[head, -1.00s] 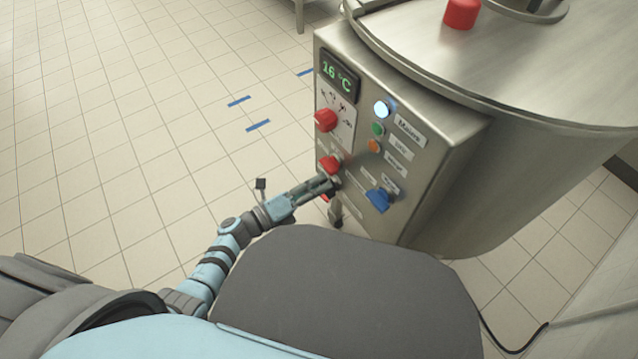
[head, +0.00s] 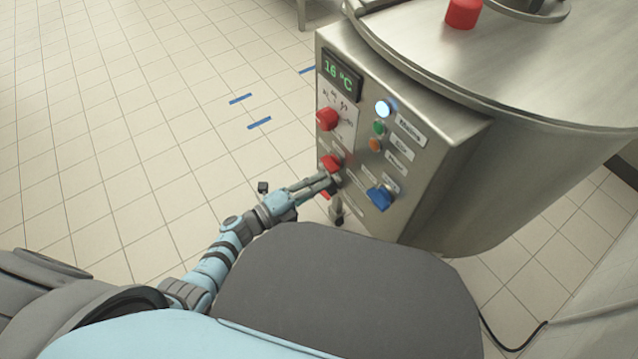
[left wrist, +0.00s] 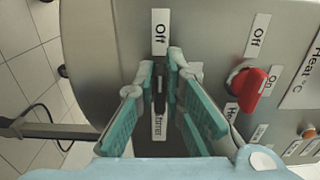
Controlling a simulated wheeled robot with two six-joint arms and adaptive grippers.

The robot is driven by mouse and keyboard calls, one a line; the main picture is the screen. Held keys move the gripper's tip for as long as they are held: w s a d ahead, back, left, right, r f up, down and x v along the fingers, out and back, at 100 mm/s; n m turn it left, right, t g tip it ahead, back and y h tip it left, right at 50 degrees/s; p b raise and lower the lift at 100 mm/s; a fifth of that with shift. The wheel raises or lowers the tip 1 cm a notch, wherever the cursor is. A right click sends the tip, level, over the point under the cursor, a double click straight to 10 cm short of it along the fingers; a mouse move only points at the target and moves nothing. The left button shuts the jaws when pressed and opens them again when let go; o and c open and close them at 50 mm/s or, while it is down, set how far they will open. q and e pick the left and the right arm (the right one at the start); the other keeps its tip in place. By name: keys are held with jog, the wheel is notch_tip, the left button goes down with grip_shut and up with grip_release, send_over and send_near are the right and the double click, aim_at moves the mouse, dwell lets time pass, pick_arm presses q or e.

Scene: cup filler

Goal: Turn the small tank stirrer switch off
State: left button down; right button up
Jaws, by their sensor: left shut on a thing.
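The small tank's stirrer switch shows as a narrow dark piece (left wrist: 160,92) between my left fingertips in the left wrist view. An "Off" label (left wrist: 160,34) is just above it, and a partly covered label ending in "rrer" (left wrist: 159,124) is below. My left gripper (left wrist: 164,82) is shut on the switch, a finger on each side. The fingers hide much of it, so its exact position is unclear. In the head view my left gripper (head: 333,181) reaches the lower left of the steel control panel (head: 355,215) and covers the switch. My right gripper is not in view.
A red knob (head: 331,162) is close above my gripper, also seen in the left wrist view (left wrist: 247,82). Another red knob (head: 327,119), a blue knob (head: 380,198), and green (head: 379,128) and orange (head: 375,144) buttons share the panel. Floor left is free.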

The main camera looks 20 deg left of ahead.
pick_arm(q)
jog(key=shift+f, duration=0.1)
jog(key=c, duration=1.7)
grip_release()
jog(key=v, duration=1.2)
jog(key=shift+s, duration=0.1)
